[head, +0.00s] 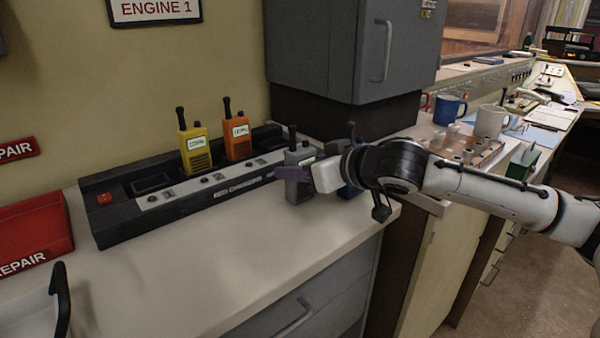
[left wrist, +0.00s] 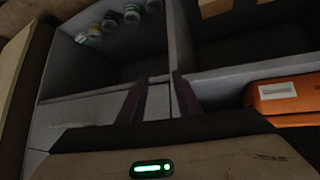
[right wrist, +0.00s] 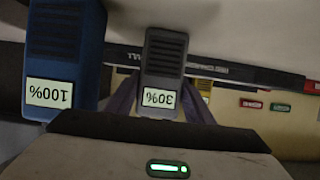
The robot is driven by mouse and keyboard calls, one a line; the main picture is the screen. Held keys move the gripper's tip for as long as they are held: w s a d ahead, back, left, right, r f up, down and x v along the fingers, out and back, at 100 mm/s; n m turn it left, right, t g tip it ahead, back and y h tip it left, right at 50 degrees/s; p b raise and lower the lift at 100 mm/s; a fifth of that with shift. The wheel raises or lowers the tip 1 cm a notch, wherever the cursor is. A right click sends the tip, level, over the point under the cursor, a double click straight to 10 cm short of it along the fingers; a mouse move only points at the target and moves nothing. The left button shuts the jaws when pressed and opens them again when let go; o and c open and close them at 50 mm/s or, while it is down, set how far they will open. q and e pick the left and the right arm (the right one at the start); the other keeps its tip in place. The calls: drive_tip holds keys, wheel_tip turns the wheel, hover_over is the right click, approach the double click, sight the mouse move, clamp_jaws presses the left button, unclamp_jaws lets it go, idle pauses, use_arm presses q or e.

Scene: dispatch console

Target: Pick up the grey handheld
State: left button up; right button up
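The grey handheld (head: 297,176) stands upright in front of the charger's right end, its foot apparently on the counter. In the right wrist view the grey handheld (right wrist: 163,62) appears upside down with a "30%" display. My right gripper (head: 293,172) is around it, its purple fingers (right wrist: 162,100) looking flush with both sides, so it appears shut on it. My left gripper (left wrist: 159,82) is open and empty above storage compartments; it is outside the head view.
A blue handheld (right wrist: 66,55) reading "100%" is close beside my right gripper. A grey cabinet (head: 320,45) overhangs at right. The front counter (head: 230,260) is clear.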

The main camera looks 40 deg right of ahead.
drive_tip(key=c, duration=0.7)
drive_tip(key=shift+r, duration=0.15)
drive_tip(key=shift+c, duration=0.2)
